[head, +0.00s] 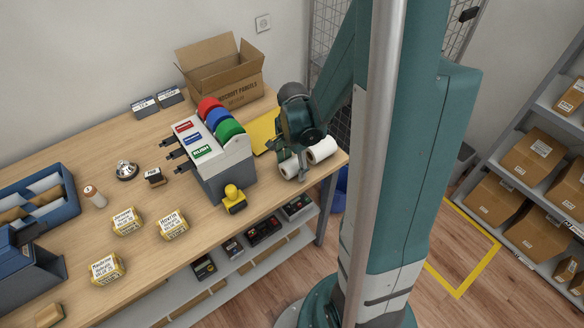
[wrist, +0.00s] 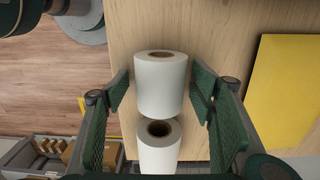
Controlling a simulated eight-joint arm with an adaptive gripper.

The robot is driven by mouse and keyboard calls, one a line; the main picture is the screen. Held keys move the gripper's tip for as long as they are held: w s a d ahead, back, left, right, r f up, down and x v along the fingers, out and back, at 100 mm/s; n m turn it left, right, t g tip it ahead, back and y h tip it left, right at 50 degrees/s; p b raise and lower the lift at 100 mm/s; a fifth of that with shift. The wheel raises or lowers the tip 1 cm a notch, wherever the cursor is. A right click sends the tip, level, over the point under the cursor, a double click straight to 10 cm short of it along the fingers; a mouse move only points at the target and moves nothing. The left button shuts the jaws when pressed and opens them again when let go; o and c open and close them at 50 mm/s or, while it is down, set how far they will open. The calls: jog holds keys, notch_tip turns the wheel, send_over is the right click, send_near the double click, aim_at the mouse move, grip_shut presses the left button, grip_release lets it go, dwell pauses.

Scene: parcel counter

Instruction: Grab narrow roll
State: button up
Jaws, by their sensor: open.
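Two white paper rolls with brown cores lie close together at the table's right end. In the wrist view one roll (wrist: 160,92) is between my finger pads, with a gap on each side. The other roll (wrist: 158,158) is just below it in the picture, cut off by the bottom edge, and looks slimmer there. Which is the narrow roll is not certain. In the head view my gripper (head: 294,166) is low over the rolls; one roll (head: 322,150) shows to its right, the other (head: 288,169) is partly hidden by the fingers. My gripper (wrist: 160,100) is open and empty.
A yellow sheet (wrist: 276,92) lies right of the rolls in the wrist view. In the head view a label dispenser (head: 227,172) with coloured rolls and a yellow-handled stamp (head: 234,198) stand left of my gripper. An open carton (head: 225,80) is behind. The table edge is close.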

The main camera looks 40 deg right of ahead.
aim_at(293, 161)
dwell(0.6)
jog(key=c, duration=1)
jog(key=shift+r, duration=0.1)
jog(key=shift+c, duration=0.2)
jog(key=shift+r+p, duration=0.7)
jog(key=shift+r, duration=4.15)
